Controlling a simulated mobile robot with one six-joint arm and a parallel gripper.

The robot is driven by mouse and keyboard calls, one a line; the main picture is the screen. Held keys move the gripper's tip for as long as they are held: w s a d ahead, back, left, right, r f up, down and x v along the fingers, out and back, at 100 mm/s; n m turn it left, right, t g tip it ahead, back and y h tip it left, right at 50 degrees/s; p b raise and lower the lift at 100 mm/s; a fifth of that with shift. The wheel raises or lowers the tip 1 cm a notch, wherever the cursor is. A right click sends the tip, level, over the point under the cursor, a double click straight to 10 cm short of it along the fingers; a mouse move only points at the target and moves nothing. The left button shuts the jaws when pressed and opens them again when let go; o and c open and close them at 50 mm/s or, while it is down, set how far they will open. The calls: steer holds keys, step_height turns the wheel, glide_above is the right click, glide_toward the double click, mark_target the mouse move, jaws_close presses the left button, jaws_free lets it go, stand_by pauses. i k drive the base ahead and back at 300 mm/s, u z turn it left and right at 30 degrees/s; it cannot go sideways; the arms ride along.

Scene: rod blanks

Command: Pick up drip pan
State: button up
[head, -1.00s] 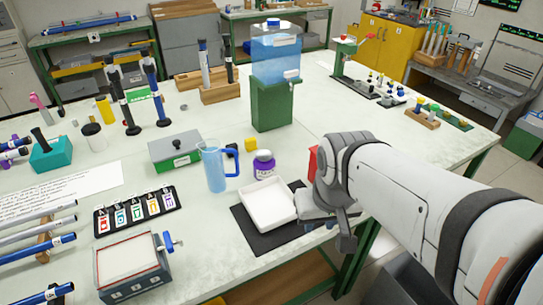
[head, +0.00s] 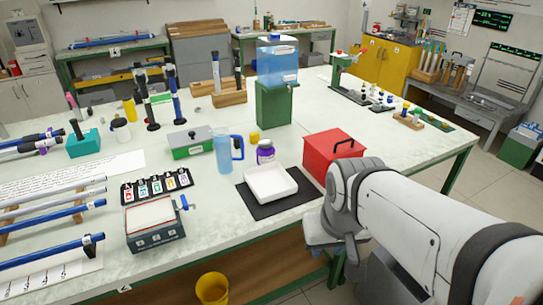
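The drip pan, a shallow white square tray (head: 270,184), sits on a black mat (head: 256,208) near the front edge of the pale workbench. It looks empty. My gripper (head: 328,262) is to the right of the pan and nearer to me, beside the bench's front edge and apart from the pan.
A red box with a black handle (head: 334,155) stands right of the pan. A purple-labelled jar (head: 265,153) and blue jug (head: 228,153) stand behind it. A card rack (head: 156,187) and grey box (head: 155,222) lie left. A yellow bucket (head: 212,289) is below the bench.

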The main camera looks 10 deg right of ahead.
mark_target(269, 182)
steer(key=u, duration=0.15)
steer(key=i, duration=0.85)
steer(key=z, duration=0.05)
